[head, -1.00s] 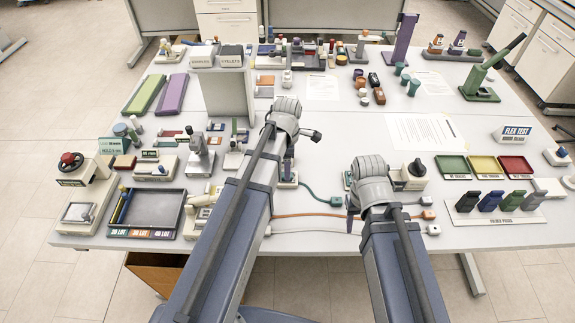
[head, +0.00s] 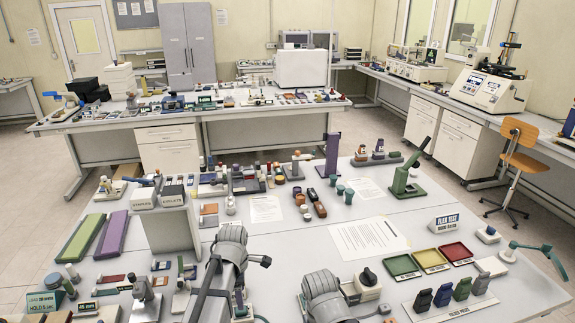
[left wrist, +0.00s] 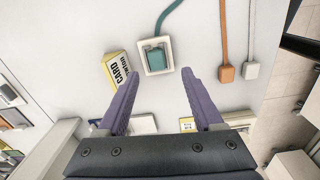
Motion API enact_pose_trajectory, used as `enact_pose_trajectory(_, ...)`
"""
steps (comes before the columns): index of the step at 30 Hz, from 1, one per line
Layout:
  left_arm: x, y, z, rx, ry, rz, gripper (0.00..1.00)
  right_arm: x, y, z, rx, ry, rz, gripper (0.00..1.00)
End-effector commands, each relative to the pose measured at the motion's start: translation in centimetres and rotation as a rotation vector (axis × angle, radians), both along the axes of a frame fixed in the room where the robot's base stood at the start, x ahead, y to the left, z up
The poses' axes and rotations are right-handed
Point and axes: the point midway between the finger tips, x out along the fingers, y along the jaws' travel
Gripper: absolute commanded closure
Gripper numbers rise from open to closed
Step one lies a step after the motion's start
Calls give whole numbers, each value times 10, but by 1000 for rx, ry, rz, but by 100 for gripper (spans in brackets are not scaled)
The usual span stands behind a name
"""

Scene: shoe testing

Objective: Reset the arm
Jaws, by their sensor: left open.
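My left gripper (left wrist: 188,75) shows in the left wrist view with its two purple fingers spread apart and nothing between them. It points down at the table. A white-framed holder with a teal plug (left wrist: 157,54) lies just beyond the fingertips, apart from them. A yellow-edged card box (left wrist: 119,70) lies beside the left finger. In the head view, my left arm's grey wrist (head: 230,245) hangs over the front middle of the table, its fingers mostly hidden. My right arm's grey wrist (head: 322,295) is at the bottom edge to its right, and its fingers cannot be made out.
The white table (head: 290,225) is crowded with small fixtures on the left. A sheet of paper (head: 365,238) lies right of my left wrist. Green, yellow and red trays (head: 430,260) are at the right. An orange chair (head: 515,160) stands beyond the table.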

Motion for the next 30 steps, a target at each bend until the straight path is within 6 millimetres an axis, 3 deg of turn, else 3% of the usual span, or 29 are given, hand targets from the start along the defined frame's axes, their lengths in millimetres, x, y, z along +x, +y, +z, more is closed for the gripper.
enact_pose_trajectory(9, -63, -63, -17, 42, 51, -884, 32, 0, 0, -17, 0, 0, -1, 50)
enact_pose_trajectory(18, -120, -103, -28, 59, 117, -1715, 32, 0, 0, -29, 0, 0, -1, 50)
enact_pose_trajectory(24, -139, -113, -31, 59, 146, -2009, 32, 0, 0, -33, 0, 0, -1, 50)
enact_pose_trajectory(30, -142, -115, -31, 58, 153, -2081, 32, 0, 0, -33, 0, 0, -1, 50)
